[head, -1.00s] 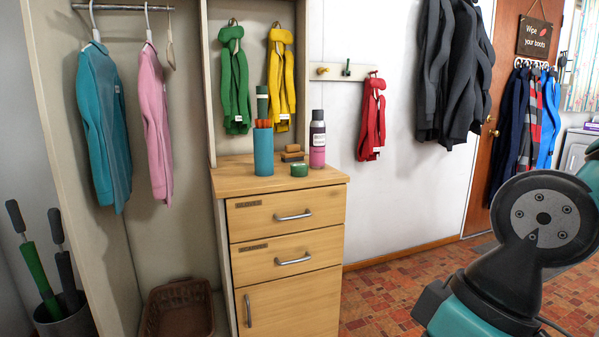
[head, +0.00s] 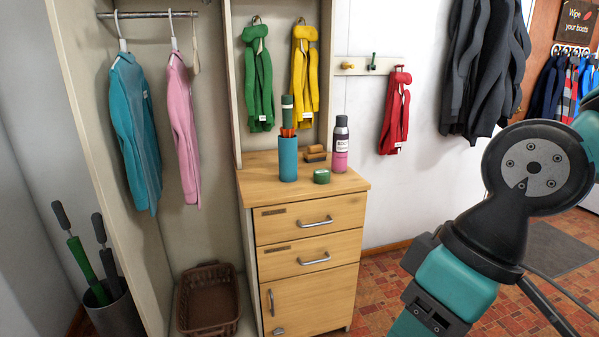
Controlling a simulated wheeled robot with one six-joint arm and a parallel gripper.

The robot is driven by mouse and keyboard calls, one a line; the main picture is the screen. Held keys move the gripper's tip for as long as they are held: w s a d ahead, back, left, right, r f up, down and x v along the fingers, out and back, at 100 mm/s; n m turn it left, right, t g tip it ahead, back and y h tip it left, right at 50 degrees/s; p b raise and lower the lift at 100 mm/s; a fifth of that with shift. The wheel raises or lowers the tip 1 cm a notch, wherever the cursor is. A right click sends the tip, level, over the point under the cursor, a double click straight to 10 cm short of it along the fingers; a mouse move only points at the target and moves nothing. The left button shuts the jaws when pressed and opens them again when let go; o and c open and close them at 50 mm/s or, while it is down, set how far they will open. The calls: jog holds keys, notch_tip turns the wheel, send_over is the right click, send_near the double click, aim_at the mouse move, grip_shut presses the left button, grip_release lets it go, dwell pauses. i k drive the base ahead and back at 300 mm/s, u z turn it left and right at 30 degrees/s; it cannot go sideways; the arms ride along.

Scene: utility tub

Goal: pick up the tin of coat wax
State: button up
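A small, low, round green tin (head: 321,177), which looks like the tin of coat wax, sits on the wooden top of the drawer cabinet (head: 262,178), near its front edge. Its label is too small to read. It stands right of a blue cup (head: 288,160) and in front of brown brushes or blocks (head: 315,154). Nothing touches it that I can see. My arm shows at the right of the head view, well apart from the cabinet. My gripper is outside the view.
A pink and dark spray can (head: 340,148) stands right of the tin. A green-capped tube (head: 287,108) rises at the blue cup. Scarves hang behind. A brown basket (head: 209,300) and an umbrella stand (head: 112,310) are at left. The tiled floor right of the cabinet is partly open.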

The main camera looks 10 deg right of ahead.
aim_at(321, 176)
jog(key=u, duration=0.6)
jog(key=i, duration=0.75)
jog(key=u, duration=0.45)
jog(key=i, duration=0.8)
jog(key=z, duration=0.8)
jog(key=i, duration=0.75)
jog(key=z, duration=0.65)
